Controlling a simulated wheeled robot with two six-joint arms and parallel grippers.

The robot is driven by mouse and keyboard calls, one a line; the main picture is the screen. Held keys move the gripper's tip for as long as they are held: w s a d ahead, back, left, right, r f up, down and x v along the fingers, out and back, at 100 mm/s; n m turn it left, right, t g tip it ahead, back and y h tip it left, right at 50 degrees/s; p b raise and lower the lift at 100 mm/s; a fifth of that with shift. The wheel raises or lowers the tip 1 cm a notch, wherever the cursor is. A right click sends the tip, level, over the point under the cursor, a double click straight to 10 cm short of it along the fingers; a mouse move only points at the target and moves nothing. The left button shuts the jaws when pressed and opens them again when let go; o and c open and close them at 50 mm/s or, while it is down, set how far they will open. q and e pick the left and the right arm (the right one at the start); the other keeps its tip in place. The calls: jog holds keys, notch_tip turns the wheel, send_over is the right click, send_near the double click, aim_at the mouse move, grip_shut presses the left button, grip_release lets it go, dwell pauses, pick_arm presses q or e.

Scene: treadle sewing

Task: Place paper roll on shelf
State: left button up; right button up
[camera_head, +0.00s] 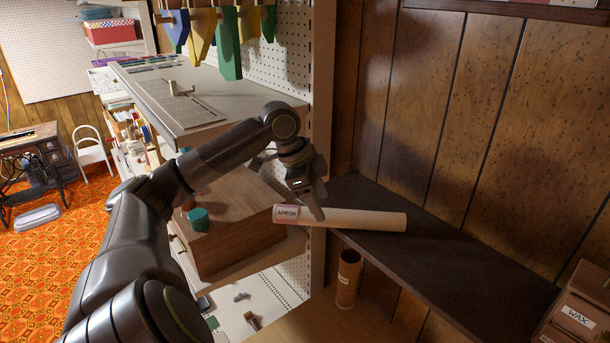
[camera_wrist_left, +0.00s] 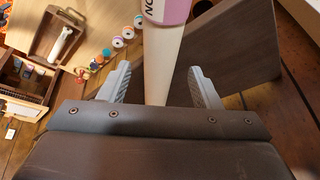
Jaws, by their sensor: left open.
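The paper roll (camera_head: 365,220) is a tan tube with a pink-and-white label reading APRON at its left end. It lies across the dark shelf (camera_head: 450,262) along the wood-panelled wall, and its labelled end reaches past the shelf's left edge. My left gripper (camera_head: 316,211) is at the roll near the label. In the left wrist view the roll (camera_wrist_left: 158,65) runs between the two spread fingers of my left gripper (camera_wrist_left: 160,85), with gaps on both sides. My right gripper is in neither view.
A brown cardboard tube (camera_head: 348,280) stands upright below the shelf. A wooden drawer box marked WAX (camera_head: 578,316) is at the lower right. A wooden box (camera_head: 235,235) with a teal spool sits left of the shelf. The shelf right of the roll is clear.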

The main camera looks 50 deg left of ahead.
pick_arm(q)
jog(key=b+v, duration=0.3)
jog(key=v, duration=0.6)
jog(key=shift+r, duration=0.1)
dwell(0.3)
